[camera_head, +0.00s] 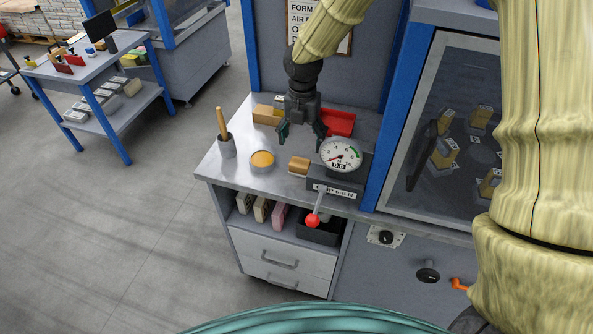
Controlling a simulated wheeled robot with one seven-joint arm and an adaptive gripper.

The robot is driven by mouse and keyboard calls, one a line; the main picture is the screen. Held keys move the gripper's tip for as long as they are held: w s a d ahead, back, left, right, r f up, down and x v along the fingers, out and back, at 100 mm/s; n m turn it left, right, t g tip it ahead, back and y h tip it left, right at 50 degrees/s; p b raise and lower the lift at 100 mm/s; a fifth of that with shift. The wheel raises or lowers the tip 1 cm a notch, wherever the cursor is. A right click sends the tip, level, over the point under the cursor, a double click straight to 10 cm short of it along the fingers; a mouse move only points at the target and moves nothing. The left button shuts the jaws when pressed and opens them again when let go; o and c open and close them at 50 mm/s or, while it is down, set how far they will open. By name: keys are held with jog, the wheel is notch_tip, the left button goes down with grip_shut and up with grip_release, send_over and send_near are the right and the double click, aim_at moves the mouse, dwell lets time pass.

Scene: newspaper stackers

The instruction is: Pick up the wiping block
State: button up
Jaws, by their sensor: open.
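My gripper (302,133) points down over the metal worktop (215,165), its two dark fingers spread apart and nothing between them. A tan block (267,115) lies on the worktop behind and left of the gripper. A small brown block (299,165) sits below the gripper in the picture, just left of the round dial gauge (341,154). I cannot tell for certain which of these is the wiping block. Both are apart from the fingers as far as I can see.
A red tray (340,122) stands behind the gripper's right finger. A round tin with orange contents (262,160) and a grey cup with a wooden handle (226,145) stand left. A red-knobbed lever (313,220) juts out in front. A framed window panel (440,130) rises on the right.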

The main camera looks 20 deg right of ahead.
aim_at(301, 159)
jog(key=shift+w+f+p, duration=0.15)
jog(key=shift+f+p, duration=1.75)
jog(key=shift+f, duration=3.2)
jog(key=c, duration=1.1)
